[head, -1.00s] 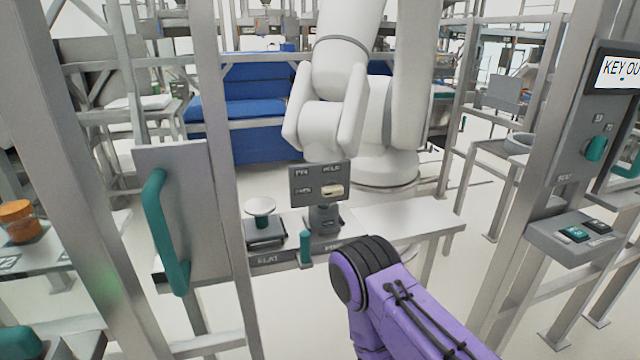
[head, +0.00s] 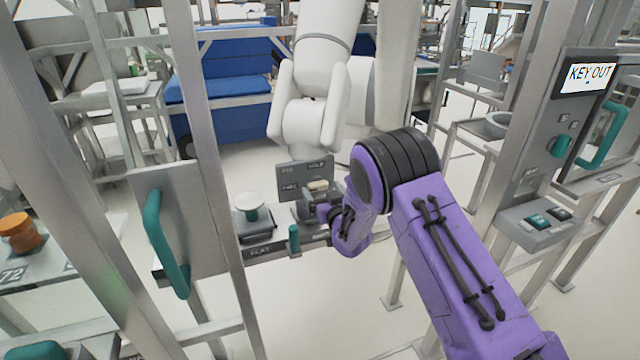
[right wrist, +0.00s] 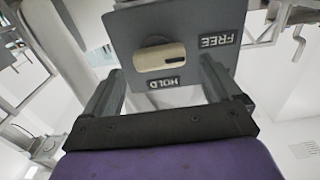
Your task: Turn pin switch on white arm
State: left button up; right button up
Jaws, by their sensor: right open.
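The pin switch, a cream-coloured knob (right wrist: 160,61), sits on a dark grey panel (right wrist: 185,22) labelled FREE and HOLD. In the head view the knob (head: 318,186) shows on its panel (head: 290,177) below the white arm (head: 312,95). My right gripper (head: 312,203) is in front of the panel. In the right wrist view its two fingers (right wrist: 160,84) are spread, with the knob beyond and between them, and nothing is held. I cannot tell whether the fingertips touch the panel. The left gripper is not in view.
A bench with a white-topped button (head: 250,202) and a small teal post (head: 294,238) lies left of my gripper. A metal post and a plate with a teal handle (head: 166,245) stand at left. A KEY OUT console (head: 585,78) stands at right.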

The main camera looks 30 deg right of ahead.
jog(key=shift+x, duration=1.2)
jog(key=c, duration=1.1)
jog(key=shift+o, duration=0.2)
jog(key=m+b, duration=0.1)
jog(key=m, duration=0.3)
jog(key=shift+d+f+m, duration=0.1)
jog(key=shift+d+m, duration=0.05)
jog(key=shift+m, duration=0.25)
jog(key=m, duration=0.2)
jog(key=m+b, duration=0.1)
jog(key=m, duration=0.1)
jog(key=shift+s+d+m, duration=0.1)
jog(key=shift+d+m, duration=0.05)
jog(key=shift+m, duration=0.15)
jog(key=m+b, duration=0.2)
jog(key=m, duration=0.2)
jog(key=shift+d+f, duration=0.1)
jog(key=shift+f, duration=0.05)
jog(key=shift+m+b, duration=1.05)
jog(key=shift+m, duration=1.05)
